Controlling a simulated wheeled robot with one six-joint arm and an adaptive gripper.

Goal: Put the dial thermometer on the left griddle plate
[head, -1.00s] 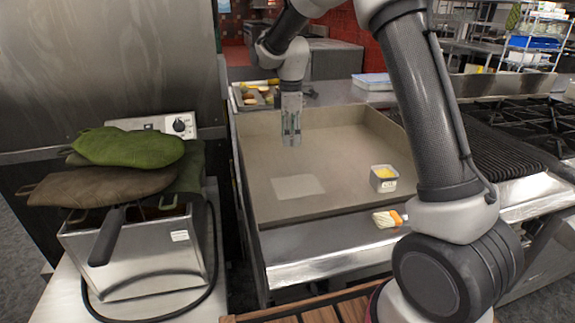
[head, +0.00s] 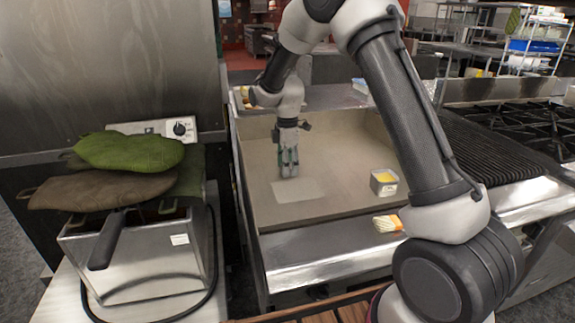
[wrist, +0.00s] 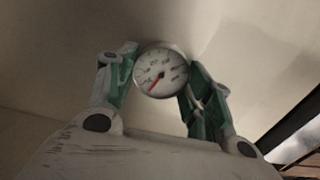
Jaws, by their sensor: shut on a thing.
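The dial thermometer (wrist: 161,70) has a round white face with a red pointer and shows between the fingers in the wrist view. My gripper (wrist: 158,82) is shut on it. In the head view my gripper (head: 288,168) points down inside the griddle, just above or at the back edge of a lighter rectangular patch; the thermometer cannot be made out there. The griddle plate (head: 335,150) is a flat brownish surface with raised walls. The lighter patch (head: 299,190) lies on its left part. I cannot tell whether the thermometer touches the plate.
A small clear tub with yellow contents (head: 384,182) stands on the griddle's right side. A brush (head: 388,223) lies on the front ledge. A fryer (head: 140,260) with green and brown mitts (head: 130,150) stands left. A ribbed grill (head: 490,155) is right.

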